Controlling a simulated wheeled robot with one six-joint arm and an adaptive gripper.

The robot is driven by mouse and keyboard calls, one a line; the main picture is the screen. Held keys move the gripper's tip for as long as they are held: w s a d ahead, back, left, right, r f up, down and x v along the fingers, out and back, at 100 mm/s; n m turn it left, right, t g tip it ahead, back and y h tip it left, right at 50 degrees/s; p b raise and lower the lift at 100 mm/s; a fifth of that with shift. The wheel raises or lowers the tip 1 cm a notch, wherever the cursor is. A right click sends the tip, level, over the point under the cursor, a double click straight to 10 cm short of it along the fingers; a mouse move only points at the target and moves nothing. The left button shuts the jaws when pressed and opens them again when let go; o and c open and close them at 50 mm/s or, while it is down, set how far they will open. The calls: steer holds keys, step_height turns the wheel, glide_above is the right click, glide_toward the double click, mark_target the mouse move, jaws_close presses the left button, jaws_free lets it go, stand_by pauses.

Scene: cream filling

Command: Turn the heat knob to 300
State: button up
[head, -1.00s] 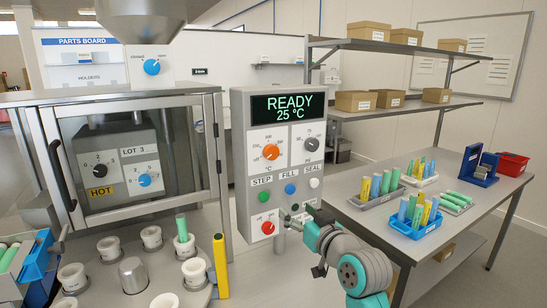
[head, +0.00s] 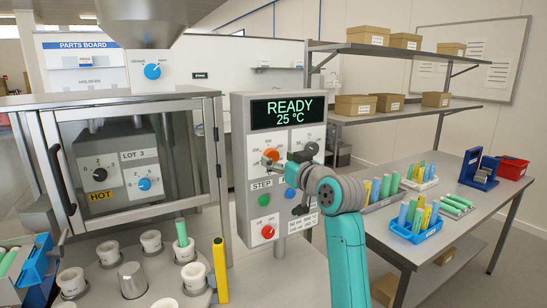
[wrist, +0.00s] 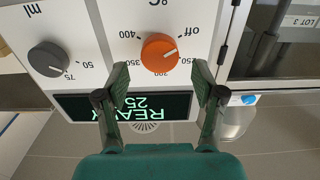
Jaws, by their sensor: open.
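The orange heat knob (head: 270,156) sits on the grey control panel (head: 240,170), under a dark display (head: 290,109) reading READY 25 °C. My gripper (head: 286,165) is open in front of the panel. In the wrist view my gripper (wrist: 159,80) has one fingertip on each side, just short of the knob, with no clear contact.
A grey ml knob (wrist: 48,59) is beside the heat knob. Below are a green button (head: 264,200), a blue button (head: 290,193) and a red knob (head: 268,232). A glass-fronted cabinet (head: 130,160) stands close left; a table (head: 480,205) with racks is right.

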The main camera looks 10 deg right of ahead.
mark_target(273, 156)
steer(key=shift+x, duration=1.75)
steer(key=c, duration=1.1)
